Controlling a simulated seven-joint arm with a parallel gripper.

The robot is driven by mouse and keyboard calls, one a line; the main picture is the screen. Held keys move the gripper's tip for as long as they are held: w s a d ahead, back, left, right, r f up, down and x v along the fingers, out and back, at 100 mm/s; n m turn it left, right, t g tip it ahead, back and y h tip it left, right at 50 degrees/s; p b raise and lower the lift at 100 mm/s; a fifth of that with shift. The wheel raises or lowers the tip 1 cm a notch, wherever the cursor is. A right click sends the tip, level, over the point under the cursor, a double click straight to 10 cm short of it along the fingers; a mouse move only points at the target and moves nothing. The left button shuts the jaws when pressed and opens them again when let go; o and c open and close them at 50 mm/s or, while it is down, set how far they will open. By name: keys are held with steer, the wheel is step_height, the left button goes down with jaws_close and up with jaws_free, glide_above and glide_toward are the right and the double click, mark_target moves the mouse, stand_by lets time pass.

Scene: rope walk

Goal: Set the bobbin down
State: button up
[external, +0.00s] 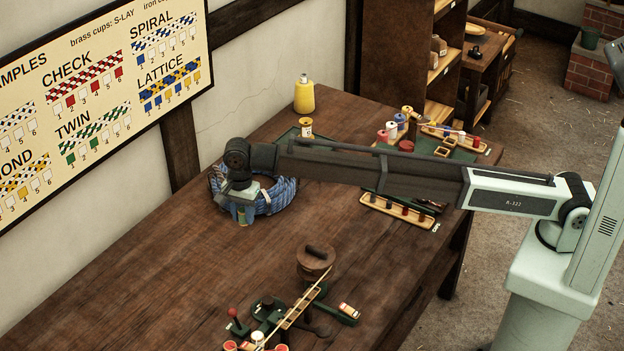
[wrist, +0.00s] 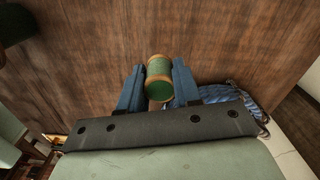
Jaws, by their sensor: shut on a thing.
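A bobbin with a green end and tan rims (wrist: 159,78) sits between the two blue fingers of my gripper (wrist: 158,90) in the wrist view. My gripper is shut on it. In the external view my gripper (external: 243,216) points down at the left end of my arm, in front of a coil of blue rope. The bobbin's lower end (external: 243,222) shows there as a small green and tan piece under the fingers. I cannot tell whether the bobbin touches the wooden table (external: 150,255) or hangs just above it.
The blue rope coil (external: 282,196) lies right beside my gripper. A yellow bottle (external: 304,95) and a small yellow-labelled pot (external: 306,127) stand behind. Bobbin racks (external: 397,211) are at the right, and a green-based device (external: 290,315) is at the front. The left tabletop is clear.

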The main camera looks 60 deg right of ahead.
mark_target(247, 249)
steer(key=shift+f, duration=5)
steer(key=shift+f, duration=0.1)
steer(key=o, duration=1)
step_height(247, 249, up, 12)
steer(key=shift+r, duration=0.15)
